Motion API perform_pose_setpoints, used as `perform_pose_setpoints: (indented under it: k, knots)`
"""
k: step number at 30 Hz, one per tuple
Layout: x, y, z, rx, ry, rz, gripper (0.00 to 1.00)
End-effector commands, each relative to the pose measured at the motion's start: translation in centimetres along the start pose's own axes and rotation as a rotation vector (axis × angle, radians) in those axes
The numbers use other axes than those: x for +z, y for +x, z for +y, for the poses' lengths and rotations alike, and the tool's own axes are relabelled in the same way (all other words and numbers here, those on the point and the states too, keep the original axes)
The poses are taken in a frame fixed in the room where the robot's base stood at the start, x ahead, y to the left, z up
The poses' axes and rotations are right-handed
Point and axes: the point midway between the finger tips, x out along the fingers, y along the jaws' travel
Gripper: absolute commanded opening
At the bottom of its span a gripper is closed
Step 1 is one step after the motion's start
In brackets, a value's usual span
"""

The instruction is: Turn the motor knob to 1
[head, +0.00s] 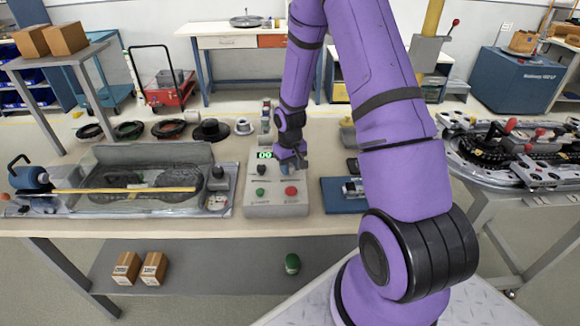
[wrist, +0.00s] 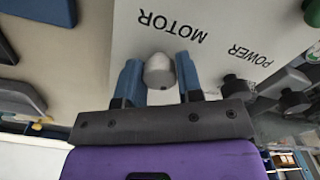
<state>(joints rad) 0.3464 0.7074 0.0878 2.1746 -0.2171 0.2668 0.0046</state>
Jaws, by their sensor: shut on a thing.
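A grey control box (head: 262,209) stands on the bench in the middle of the head view. It has a green digital display (head: 264,155) that seems to read 00, a green button (head: 260,192) and a red button (head: 291,190). In the wrist view a rounded grey knob (wrist: 158,70) sits beside the upside-down MOTOR label. My gripper (head: 291,165) is over the right part of the box, shut on this knob with one blue finger on each side. The knob's pointer and scale cannot be made out. My gripper hides the knob in the head view.
A black knob (wrist: 235,85) sits beside the POWER label in the wrist view. A ring track (head: 510,150) stands on another table at right.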

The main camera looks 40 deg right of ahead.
Motion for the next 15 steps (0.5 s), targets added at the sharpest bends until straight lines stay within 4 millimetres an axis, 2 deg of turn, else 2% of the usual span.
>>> perform_pose_setpoints:
  k: [6,15]
  knots:
    - [0.11,0.05,0.01,0.000,-0.086,-0.003,0.10]
    - [0.13,0.06,0.01,0.000,-0.125,-0.003,0.10]
